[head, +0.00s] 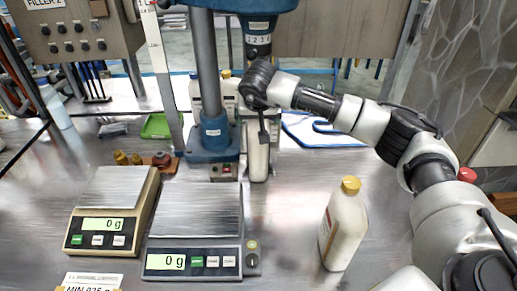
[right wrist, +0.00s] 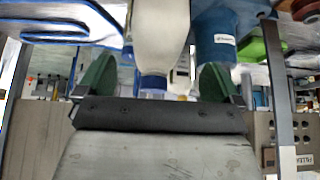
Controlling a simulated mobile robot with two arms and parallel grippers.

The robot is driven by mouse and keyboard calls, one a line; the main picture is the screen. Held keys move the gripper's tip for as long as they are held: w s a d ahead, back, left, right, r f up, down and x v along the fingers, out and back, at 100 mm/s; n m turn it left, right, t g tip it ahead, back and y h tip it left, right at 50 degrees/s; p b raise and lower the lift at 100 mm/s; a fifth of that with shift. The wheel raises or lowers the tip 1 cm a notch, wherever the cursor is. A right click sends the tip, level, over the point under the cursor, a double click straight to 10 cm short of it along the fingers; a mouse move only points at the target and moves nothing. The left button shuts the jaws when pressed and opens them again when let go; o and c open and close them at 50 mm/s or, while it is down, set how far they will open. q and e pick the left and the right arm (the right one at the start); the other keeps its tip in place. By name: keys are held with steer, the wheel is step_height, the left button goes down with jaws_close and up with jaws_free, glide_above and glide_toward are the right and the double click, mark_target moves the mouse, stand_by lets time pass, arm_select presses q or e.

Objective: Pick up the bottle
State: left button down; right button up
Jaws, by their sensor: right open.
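A white bottle (head: 258,160) stands upright under the filler head, just right of the blue column. My right gripper (head: 263,128) reaches in from the right at its top and hides part of it. In the right wrist view, the picture is upside down; the white bottle (right wrist: 160,30) has its blue-ringed neck between the two green fingers of my right gripper (right wrist: 157,65). The fingers are open, with gaps on both sides. A second white bottle (head: 343,228) with a gold cap stands at the front right, apart from the gripper. My left gripper is not in view.
Two scales (head: 195,215) (head: 110,188) reading 0 g stand at the front left. The blue column (head: 210,100) is close left of the gripper. More bottles (head: 228,88) stand behind it. A green tray (head: 156,126) lies at the back left.

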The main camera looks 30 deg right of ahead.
mark_target(258, 124)
steer(key=p+x, duration=0.1)
steer(key=x, duration=0.3)
steer(key=shift+d+f, duration=0.2)
steer(key=shift+f, duration=0.05)
steer(key=shift+w+f, duration=0.15)
steer(key=shift+f, duration=0.15)
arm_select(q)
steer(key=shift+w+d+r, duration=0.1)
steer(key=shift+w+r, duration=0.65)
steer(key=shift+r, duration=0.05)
arm_select(e)
steer(key=shift+c, duration=0.4)
steer(key=c, duration=1.7)
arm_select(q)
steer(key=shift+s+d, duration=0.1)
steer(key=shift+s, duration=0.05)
arm_select(e)
steer(key=shift+w+d+r, duration=0.1)
steer(key=shift+r, duration=0.05)
jaws_close()
